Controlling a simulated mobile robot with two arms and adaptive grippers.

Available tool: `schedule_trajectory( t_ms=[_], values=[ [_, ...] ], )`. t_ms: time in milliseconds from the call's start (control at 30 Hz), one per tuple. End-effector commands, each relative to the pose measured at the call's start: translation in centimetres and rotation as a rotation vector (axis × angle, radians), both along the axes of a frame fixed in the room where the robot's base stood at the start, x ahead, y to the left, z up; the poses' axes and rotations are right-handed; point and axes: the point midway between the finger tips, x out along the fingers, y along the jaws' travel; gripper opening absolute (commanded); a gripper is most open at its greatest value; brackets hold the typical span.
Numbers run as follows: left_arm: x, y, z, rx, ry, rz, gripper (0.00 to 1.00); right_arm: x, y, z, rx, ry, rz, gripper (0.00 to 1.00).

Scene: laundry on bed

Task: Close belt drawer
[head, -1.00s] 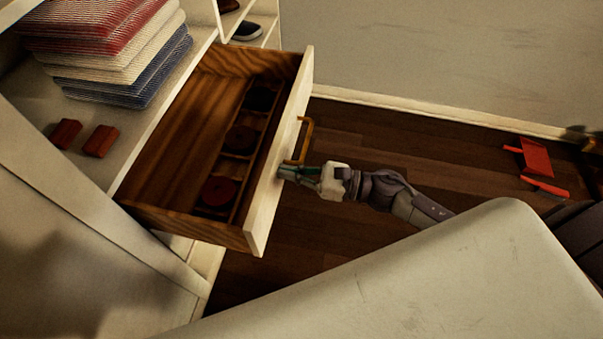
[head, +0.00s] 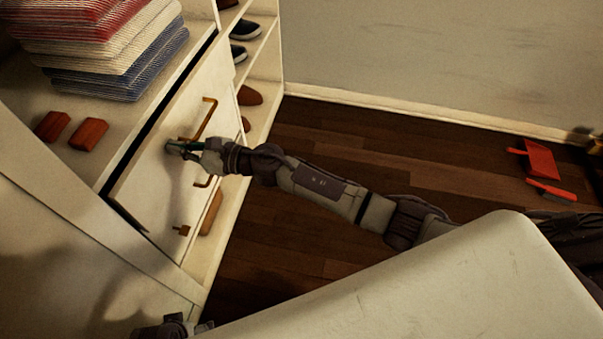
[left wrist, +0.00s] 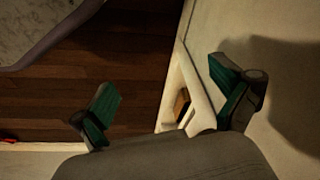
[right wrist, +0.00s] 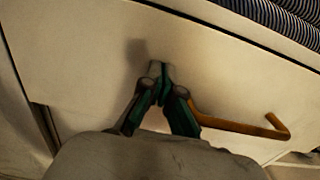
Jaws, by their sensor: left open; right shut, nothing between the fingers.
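The belt drawer's pale front (head: 150,195) stands almost flush with the white cabinet, with a narrow dark gap along its top edge. Its inside and the belts are hidden. Its brass handle (head: 207,118) also shows in the right wrist view (right wrist: 235,127). My right gripper (head: 172,148) is shut and empty, its fingertips at the drawer front beside the handle. In the right wrist view, the fingertips (right wrist: 160,72) appear to touch the front. In the left wrist view, my left gripper (left wrist: 165,85) is open and empty, near a pale panel.
Folded striped cloths (head: 110,45) and two red-brown blocks (head: 88,134) lie on the shelf above the drawer. Shoes (head: 245,30) stand in the side shelves. A red dustpan (head: 540,158) and brush (head: 551,190) lie on open floor.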

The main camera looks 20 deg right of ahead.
Motion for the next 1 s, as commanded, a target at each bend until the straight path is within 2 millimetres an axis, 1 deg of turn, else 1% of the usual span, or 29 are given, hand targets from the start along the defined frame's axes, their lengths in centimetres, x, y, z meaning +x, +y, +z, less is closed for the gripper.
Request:
schedule_trajectory(
  t_ms=[33,100,300,500,800,967,1000],
  values=[
    [0.2,0.0,0.7,-0.001,-0.008,0.001,1.0,0.5,0.8,-0.2,0.001,-0.001,0.001,0.0],
    [0.3,0.0,1.8,-0.001,-0.013,0.002,1.0,1.0,1.5,-0.1,0.001,-0.001,0.0,0.0],
    [0.4,0.0,3.8,-0.001,-0.021,0.003,1.0,1.8,2.7,-0.1,0.0,0.0,0.0,0.0],
    [0.4,0.0,4.3,-0.001,-0.022,0.004,1.0,2.1,3.0,0.1,0.001,0.0,-0.002,0.0],
    [0.4,0.0,4.3,-0.001,-0.022,0.004,1.0,2.2,3.1,0.3,0.005,-0.003,-0.003,0.0],
    [0.4,0.0,4.3,-0.001,-0.021,0.004,1.0,2.4,2.7,0.3,0.005,-0.005,-0.003,0.0],
    [0.4,0.0,4.7,-0.001,-0.024,0.004,1.0,2.5,2.4,0.3,0.006,-0.005,-0.003,0.0]
  ],
)
